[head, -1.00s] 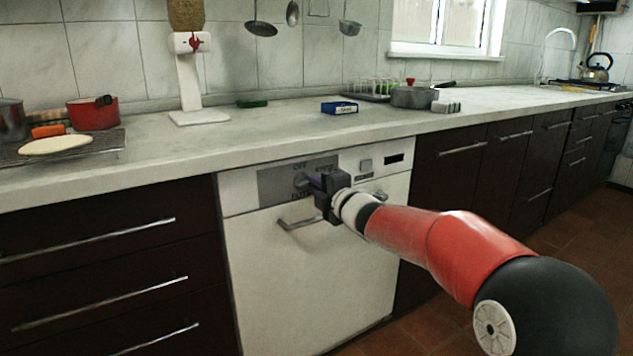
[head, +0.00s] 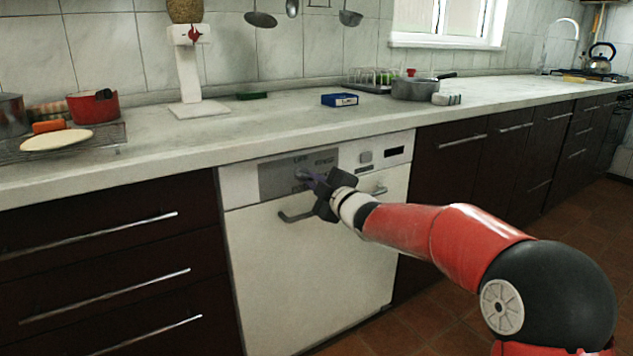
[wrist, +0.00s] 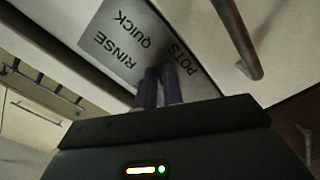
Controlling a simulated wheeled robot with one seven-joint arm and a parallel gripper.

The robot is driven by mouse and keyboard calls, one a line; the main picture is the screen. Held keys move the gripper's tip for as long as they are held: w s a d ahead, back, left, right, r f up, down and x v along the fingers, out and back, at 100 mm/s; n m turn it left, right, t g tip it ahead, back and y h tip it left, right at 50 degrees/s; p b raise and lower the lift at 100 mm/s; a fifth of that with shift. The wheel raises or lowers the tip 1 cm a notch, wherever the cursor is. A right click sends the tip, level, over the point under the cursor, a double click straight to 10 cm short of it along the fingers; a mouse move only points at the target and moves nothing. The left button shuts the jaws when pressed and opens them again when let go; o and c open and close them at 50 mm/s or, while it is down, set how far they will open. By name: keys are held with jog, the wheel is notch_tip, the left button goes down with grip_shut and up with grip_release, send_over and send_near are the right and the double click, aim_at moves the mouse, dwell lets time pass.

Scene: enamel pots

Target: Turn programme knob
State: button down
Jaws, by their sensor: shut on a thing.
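The programme knob (head: 301,174) is on the grey panel (head: 272,182) at the top of the white dishwasher (head: 310,270). Only a small pale part of it shows in the head view. My gripper (head: 309,178) is at the panel, its fingers shut on the knob and its body tilted. In the wrist view the two fingers (wrist: 159,86) reach the panel (wrist: 118,40) between the words RINSE and POTS, with QUICK beside them. The fingers hide the knob there, so I cannot tell its pointer's setting.
The dishwasher's bar handle (head: 297,215) lies just below my gripper; a handle bar (wrist: 237,38) also shows close by in the wrist view. The worktop (head: 235,138) overhangs above. A button (head: 365,157) and dark display (head: 394,151) are right of the panel.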

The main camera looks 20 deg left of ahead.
jog(key=shift+f, duration=0.1)
jog(key=c, duration=1.5)
grip_release()
jog(key=v, duration=0.7)
jog(key=shift+s+d+b, duration=0.2)
jog(key=shift+d+b, duration=0.1)
jog(key=shift+d, duration=0.05)
